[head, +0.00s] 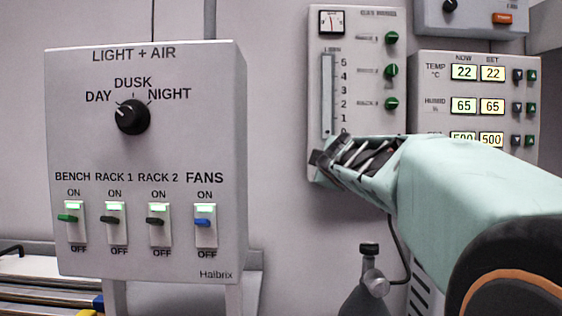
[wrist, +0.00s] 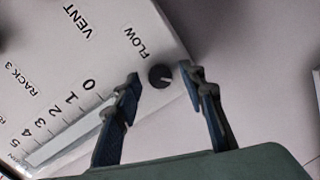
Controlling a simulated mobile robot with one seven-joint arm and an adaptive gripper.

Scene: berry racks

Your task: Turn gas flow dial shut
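The gas flow dial (wrist: 160,76) is a small round black knob with a pale pointer mark, under the word FLOW in the wrist view. It sits on the lower part of a pale panel (head: 358,25) with a 0 to 5 scale. My gripper (wrist: 163,82) is open, with one fingertip on each side of the dial. I see a gap between the dial and each finger, and cannot tell how far the fingertips are from the panel. In the head view my gripper (head: 322,165) covers the panel's lower part and hides the dial.
A LIGHT + AIR box (head: 150,190) with a dial and several switches stands at the left. A display panel (head: 478,90) with buttons is at the right, behind my arm. A gas cylinder (head: 368,290) stands below my gripper. Green knobs (head: 391,70) line the panel above.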

